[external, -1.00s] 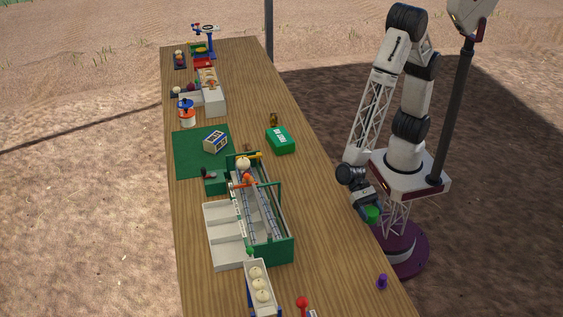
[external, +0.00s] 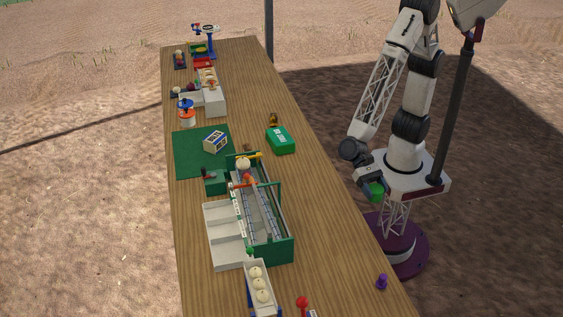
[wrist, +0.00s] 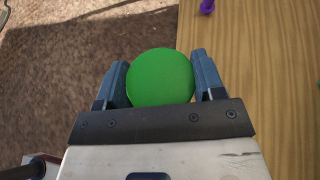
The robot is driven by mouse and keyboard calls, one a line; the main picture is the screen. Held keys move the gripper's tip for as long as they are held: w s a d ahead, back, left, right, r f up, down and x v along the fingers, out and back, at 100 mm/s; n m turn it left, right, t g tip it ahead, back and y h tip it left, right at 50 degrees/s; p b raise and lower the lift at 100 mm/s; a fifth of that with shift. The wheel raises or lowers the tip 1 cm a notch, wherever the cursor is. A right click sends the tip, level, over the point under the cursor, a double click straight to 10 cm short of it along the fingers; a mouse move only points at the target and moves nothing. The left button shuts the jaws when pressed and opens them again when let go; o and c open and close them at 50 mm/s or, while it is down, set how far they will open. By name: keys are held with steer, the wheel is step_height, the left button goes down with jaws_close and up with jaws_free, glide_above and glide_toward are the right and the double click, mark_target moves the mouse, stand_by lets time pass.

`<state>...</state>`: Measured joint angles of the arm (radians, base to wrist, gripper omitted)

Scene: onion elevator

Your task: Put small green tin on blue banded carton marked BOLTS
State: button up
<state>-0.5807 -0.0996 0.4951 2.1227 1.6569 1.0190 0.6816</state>
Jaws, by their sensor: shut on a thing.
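My gripper (wrist: 160,82) is shut on the small green tin, with a finger on each side of it. In the wrist view the round green face of the tin (wrist: 160,76) shows between the fingers. In the external view the tin (external: 376,190) hangs at my gripper, off the right edge of the table and beside my base. The blue banded carton (external: 215,141) sits on the green mat (external: 187,163), left of the middle of the table. Its marking is too small to read.
A green box with a white label (external: 281,140) stands right of the mat. A green-framed conveyor with white trays (external: 225,235) fills the near middle. A purple peg (external: 382,281) stands near the right edge. The table's right strip is mostly clear.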

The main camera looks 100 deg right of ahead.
steer(key=w+d+m+t, duration=0.6)
steer(key=w+d+t, duration=0.1)
steer(key=w+d, duration=2.05)
steer(key=w+d+m+t+h, duration=0.2)
steer(key=w+d+m+t, duration=0.15)
steer(key=d, duration=1.55)
steer(key=w+d+m+t+h, duration=0.2)
steer(key=w+d, duration=0.2)
steer(key=d, duration=1.4)
steer(key=shift+n+g, duration=0.25)
steer(key=f, duration=0.4)
steer(key=shift+s+d+f, duration=0.15)
steer(key=shift+d+f, duration=0.1)
steer(key=shift+d, duration=0.1)
glide_above(214, 136)
steer(key=shift+a+f, duration=0.2)
steer(key=shift+f, duration=0.5)
